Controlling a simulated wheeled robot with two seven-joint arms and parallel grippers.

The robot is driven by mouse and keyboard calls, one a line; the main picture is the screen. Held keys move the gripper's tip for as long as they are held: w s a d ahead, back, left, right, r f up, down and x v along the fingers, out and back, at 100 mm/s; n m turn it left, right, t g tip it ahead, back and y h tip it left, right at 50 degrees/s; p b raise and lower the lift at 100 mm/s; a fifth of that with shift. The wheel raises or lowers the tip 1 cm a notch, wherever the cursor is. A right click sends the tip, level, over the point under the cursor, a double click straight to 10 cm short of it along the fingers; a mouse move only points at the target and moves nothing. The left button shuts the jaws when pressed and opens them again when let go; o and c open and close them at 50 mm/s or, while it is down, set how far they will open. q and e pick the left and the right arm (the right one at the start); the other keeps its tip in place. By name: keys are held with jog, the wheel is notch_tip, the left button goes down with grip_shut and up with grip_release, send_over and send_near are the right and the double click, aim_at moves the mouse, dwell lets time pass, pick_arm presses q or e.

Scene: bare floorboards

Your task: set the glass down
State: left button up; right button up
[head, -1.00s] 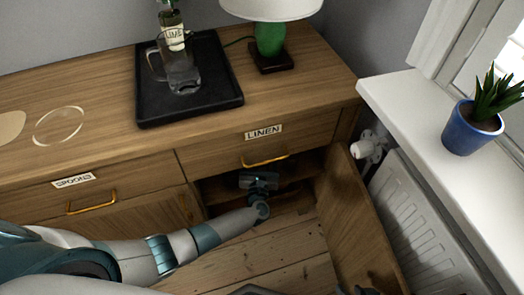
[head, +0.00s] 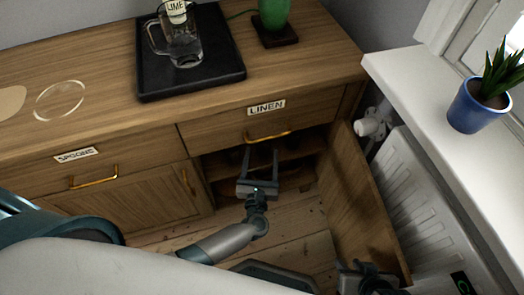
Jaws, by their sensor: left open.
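The glass, a clear mug with its handle to the left (head: 184,46), stands upright on the black tray (head: 222,72) on top of the sideboard. My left gripper (head: 261,150) is low in front of the open cupboard under the drawer labelled LINEN. Its two fingers are spread, with nothing seen between them, and point toward the cupboard opening. It is well below the glass and apart from it. My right gripper (head: 368,277) is at the bottom edge, near the lower end of the open cupboard door (head: 352,200); its fingers are not clear.
A bottle labelled LIME (head: 176,10) stands behind the glass. A green lamp base (head: 273,16) is right of the tray. A ring mark (head: 60,100) lies on the sideboard top at left. A radiator (head: 425,190) and a potted plant (head: 480,102) are at right.

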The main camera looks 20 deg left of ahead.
dwell(0.6)
pick_arm(q)
jog(key=s+d+r+m+g+h, duration=0.25)
jog(key=s+d+m+h, duration=0.35)
jog(key=m, duration=0.6)
jog(key=s+d+r+m+g+h, duration=0.1)
jog(key=s+d+r+m+h, duration=0.25)
jog(key=d+m+h, duration=0.6)
jog(key=s+a+f+m+g+y, duration=0.2)
jog(key=s+a+m+g+y, duration=0.2)
jog(key=s+a+m, duration=0.4)
jog(key=s+a+f+m+g+y, duration=0.2)
jog(key=s+a+m+g+y, duration=0.3)
jog(key=s+a+m, duration=0.4)
jog(key=shift+a+f+m+y, duration=0.25)
jog(key=shift+f+m+y, duration=0.2)
jog(key=shift+m, duration=0.7)
